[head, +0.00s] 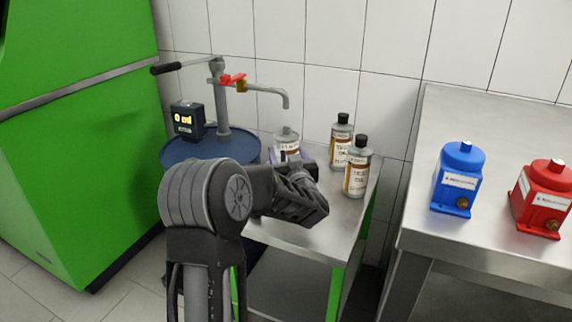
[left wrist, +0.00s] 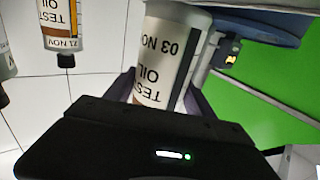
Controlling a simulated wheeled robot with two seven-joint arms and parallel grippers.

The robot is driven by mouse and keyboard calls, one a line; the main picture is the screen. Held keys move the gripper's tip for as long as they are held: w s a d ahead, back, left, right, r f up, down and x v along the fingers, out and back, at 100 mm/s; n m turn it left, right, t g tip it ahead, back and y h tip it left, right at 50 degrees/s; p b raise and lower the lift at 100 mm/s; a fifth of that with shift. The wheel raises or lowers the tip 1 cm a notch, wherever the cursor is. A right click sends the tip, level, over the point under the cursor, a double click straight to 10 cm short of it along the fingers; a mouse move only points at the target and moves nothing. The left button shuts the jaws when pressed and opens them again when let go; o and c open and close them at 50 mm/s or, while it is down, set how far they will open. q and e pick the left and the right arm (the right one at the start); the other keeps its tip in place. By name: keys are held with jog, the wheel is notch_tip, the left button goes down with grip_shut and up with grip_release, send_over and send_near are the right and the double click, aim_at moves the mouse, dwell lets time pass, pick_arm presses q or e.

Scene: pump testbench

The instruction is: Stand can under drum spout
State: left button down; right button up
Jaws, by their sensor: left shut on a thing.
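The can (head: 287,137), silver with a "TEST OIL" label, is between the fingers of my left gripper (head: 288,155), which is shut on it. In the left wrist view the can (left wrist: 168,60) shows the label "03 NOV", with a finger on each side. Its base is hidden by my arm in the head view, so I cannot tell whether it touches the bench. The drum spout (head: 285,101) ends above the can in the picture; exact alignment in depth is unclear. The blue drum (head: 185,152) carries the hand pump. My right gripper is not in view.
Two black-capped oil bottles (head: 341,137) (head: 357,172) stand right of the can on the small steel bench (head: 335,225). A display box (head: 187,119) sits on the drum. Blue (head: 455,185) and red (head: 541,205) pumps stand on the right table. A green cabinet (head: 75,150) is at left.

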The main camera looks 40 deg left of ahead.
pick_arm(q)
jog(key=shift+r, duration=0.1)
jog(key=shift+w+a, duration=0.1)
jog(key=shift+a, duration=0.1)
jog(key=shift+w+a+f+b, duration=0.1)
jog(key=shift+f+b, duration=0.7)
jog(key=shift+f, duration=1)
jog(key=shift+f, duration=0.1)
jog(key=shift+c, duration=1.8)
grip_release()
jog(key=shift+f, duration=0.1)
